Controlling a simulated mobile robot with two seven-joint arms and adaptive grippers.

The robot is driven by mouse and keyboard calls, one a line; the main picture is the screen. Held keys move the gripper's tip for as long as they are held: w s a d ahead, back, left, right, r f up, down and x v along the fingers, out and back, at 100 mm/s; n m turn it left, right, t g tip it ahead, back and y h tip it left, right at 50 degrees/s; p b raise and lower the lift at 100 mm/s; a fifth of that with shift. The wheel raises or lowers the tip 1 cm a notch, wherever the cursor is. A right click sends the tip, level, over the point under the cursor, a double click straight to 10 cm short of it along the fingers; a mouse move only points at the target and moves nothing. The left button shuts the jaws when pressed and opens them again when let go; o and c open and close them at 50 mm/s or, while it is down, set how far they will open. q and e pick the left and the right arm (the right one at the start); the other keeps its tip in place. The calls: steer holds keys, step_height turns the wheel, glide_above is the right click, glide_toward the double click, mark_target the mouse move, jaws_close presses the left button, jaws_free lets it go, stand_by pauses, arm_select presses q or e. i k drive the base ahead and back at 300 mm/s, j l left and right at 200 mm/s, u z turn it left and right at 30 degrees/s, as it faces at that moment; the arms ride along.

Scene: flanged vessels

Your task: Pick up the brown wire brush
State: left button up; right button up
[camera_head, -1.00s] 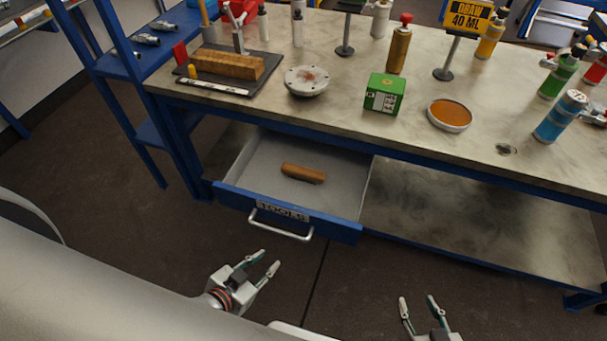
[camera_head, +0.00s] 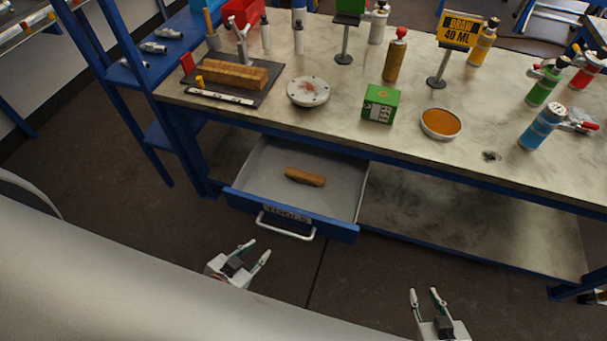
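A brown brush-like block (camera_head: 305,177) lies in the open drawer (camera_head: 345,198) under the workbench; its bristles cannot be made out. My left gripper (camera_head: 257,249) is open and empty, below and in front of the drawer handle (camera_head: 284,229), apart from it. My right gripper (camera_head: 425,291) is open and empty over the floor, to the right of the drawer and well away from it. Another, larger brown block (camera_head: 231,70) lies on a dark mat on the bench top.
The bench top (camera_head: 330,105) above the drawer holds a round flange (camera_head: 307,91), a green box (camera_head: 380,103), an orange-filled dish (camera_head: 440,123) and several bottles. A blue shelf rack (camera_head: 150,115) stands left of the drawer. The floor before the drawer is clear.

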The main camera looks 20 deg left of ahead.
mark_target(301, 176)
steer(key=i+j+z, duration=0.1)
steer(key=j, duration=0.8)
steer(key=i+j+z, duration=0.1)
steer(key=j, duration=0.8)
steer(key=i+j+z, duration=0.1)
steer(key=j, duration=0.8)
